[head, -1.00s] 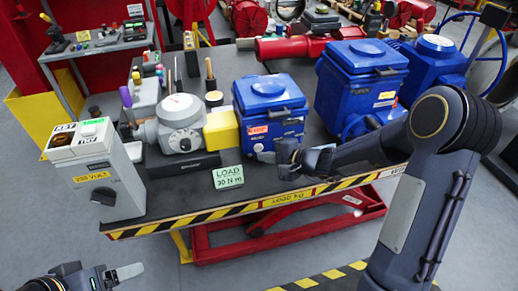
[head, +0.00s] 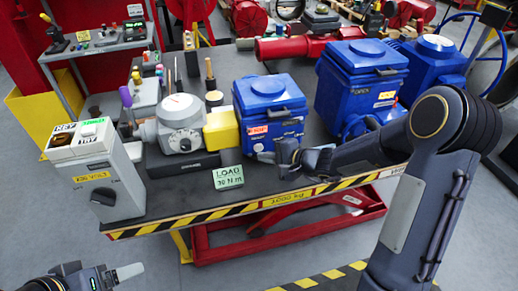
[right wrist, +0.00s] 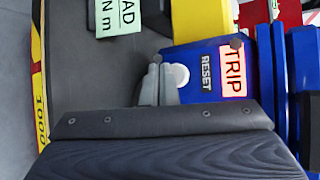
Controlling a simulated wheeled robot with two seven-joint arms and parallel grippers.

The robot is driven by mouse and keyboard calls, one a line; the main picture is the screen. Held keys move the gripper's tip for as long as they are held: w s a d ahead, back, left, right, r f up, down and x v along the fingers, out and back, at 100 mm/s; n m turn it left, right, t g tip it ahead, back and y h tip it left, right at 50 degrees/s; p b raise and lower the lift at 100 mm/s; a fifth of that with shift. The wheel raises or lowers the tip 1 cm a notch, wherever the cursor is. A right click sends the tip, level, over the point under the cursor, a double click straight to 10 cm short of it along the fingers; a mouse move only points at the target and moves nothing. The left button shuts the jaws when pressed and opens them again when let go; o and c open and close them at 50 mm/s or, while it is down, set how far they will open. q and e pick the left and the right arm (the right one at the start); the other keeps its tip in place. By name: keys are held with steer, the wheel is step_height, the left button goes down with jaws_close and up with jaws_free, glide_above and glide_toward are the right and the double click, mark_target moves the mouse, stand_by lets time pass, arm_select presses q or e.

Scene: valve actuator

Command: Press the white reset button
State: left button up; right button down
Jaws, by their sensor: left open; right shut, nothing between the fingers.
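The white reset button (right wrist: 180,76) is a round disc on the blue actuator face in the right wrist view, beside a RESET label (right wrist: 206,72) and a red-edged TRIP label (right wrist: 234,70). The blue actuator box (head: 270,105) stands on the table in the head view. My right gripper (right wrist: 158,85) is shut and empty, its fingertips right beside the button. I cannot tell whether they touch it or the face. In the head view the right hand is just in front of the box. My left gripper (head: 118,275) is open and empty, low at the left.
The table (head: 215,212) has a striped front edge. A green LOAD card (head: 228,177), a grey key box (head: 108,180), a grey dial unit (head: 182,125) and a yellow block (head: 221,130) stand left of the box. A larger blue box (head: 355,95) stands to its right.

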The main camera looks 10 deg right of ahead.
steer(key=shift+w, duration=0.1)
steer(key=shift+w+b, duration=0.3)
steer(key=shift+b, duration=0.05)
steer(key=shift+w, duration=0.45)
stand_by(0.8)
steer(key=shift+s+b, duration=0.1)
steer(key=shift+b, duration=0.2)
steer(key=shift+s+b, duration=0.6)
steer(key=shift+s, duration=0.15)
